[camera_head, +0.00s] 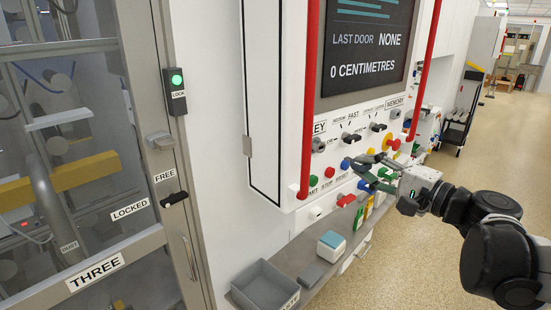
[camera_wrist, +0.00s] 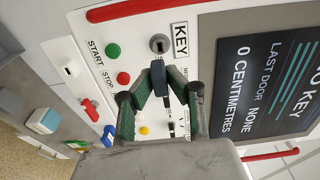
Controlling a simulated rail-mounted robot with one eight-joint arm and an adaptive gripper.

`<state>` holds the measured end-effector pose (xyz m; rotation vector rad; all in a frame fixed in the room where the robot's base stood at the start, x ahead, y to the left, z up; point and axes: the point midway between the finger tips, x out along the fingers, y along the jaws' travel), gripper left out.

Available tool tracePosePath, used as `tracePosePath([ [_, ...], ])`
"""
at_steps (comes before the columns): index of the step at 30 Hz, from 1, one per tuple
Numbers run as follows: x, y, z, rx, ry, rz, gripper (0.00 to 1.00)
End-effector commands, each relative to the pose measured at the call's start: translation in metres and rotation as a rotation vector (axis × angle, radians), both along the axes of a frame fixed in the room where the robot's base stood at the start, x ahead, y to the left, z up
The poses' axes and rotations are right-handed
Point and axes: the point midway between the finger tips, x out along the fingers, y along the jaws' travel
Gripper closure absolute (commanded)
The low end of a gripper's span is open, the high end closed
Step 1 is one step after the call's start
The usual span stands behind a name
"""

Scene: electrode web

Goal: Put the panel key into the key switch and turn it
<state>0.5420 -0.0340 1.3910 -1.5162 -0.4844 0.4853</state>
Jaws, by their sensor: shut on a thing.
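The key switch is a round grey lock beside the KEY label, at the panel's left in the head view (camera_head: 318,145) and above my gripper in the wrist view (camera_wrist: 159,44). My gripper (camera_wrist: 159,82) is shut on the panel key (camera_wrist: 158,72), a small piece with a dark blue-black head. In the wrist view, the key lies just below the switch with a small gap in the picture. Depth to the panel cannot be told. In the head view, my gripper (camera_head: 364,163) is in front of the panel, right of the switch; the key is hard to make out there.
A green button (camera_head: 313,181) and red button (camera_head: 329,172) sit below the switch. Dark selector knobs (camera_head: 350,137) are to its right. A red rail (camera_head: 308,100) runs upright at the panel's left edge. A grey tray (camera_head: 264,285) stands on the ledge below.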

Motion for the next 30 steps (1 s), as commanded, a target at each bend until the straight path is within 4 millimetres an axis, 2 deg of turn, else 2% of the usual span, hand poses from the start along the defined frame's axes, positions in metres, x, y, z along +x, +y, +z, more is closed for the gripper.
tracePosePath([
  [11,0.004,0.003,-0.001,0.0,0.0,0.0,1.0],
  [30,0.043,0.031,-0.001,0.0,0.0,0.001,1.0],
])
